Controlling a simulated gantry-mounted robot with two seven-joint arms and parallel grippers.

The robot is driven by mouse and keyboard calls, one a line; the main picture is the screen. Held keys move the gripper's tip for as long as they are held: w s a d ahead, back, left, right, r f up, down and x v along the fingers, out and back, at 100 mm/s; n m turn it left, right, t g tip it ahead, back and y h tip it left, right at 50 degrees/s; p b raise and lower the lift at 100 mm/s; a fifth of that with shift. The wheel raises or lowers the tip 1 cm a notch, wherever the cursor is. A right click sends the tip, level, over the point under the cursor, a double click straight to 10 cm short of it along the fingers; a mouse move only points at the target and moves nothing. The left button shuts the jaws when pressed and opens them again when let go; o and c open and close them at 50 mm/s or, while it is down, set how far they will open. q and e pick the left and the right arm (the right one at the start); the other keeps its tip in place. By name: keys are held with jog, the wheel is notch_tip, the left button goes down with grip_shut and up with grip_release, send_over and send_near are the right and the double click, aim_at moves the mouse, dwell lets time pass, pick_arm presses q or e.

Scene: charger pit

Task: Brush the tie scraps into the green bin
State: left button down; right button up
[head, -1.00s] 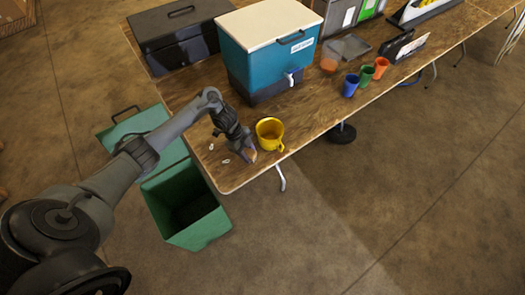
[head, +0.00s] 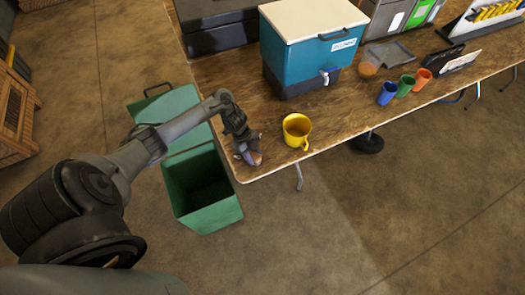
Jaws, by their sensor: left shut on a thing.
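The green bin (head: 212,216) stands on the floor at the left end of the table (head: 275,156), its lid (head: 170,108) swung open to the back. Its inside is dark and I cannot make out any contents. My left gripper (head: 251,158) points down at the table's near left corner, beside the bin's opening. It is shut on a small brownish thing (head: 256,158), mostly covered by the fingers, low at the tabletop. I cannot tell whether it touches the wood. No tie scraps show now; the gripper and arm cover part of that corner. My right gripper is out of view.
A yellow mug (head: 296,130) stands just right of the gripper. Behind it is a teal cooler (head: 300,65) with a white lid and tap. Blue (head: 387,93), green (head: 405,86) and orange (head: 422,79) cups stand farther right. A dark case (head: 215,25) sits at the back left.

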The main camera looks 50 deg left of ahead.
pick_arm(q)
jog(key=s+a+p, duration=0.5)
jog(key=s, duration=0.6)
notch_tip(320, 180, up, 6)
jog(key=p, duration=0.5)
jog(key=shift+s+d, duration=0.1)
jog(key=shift+d, duration=0.05)
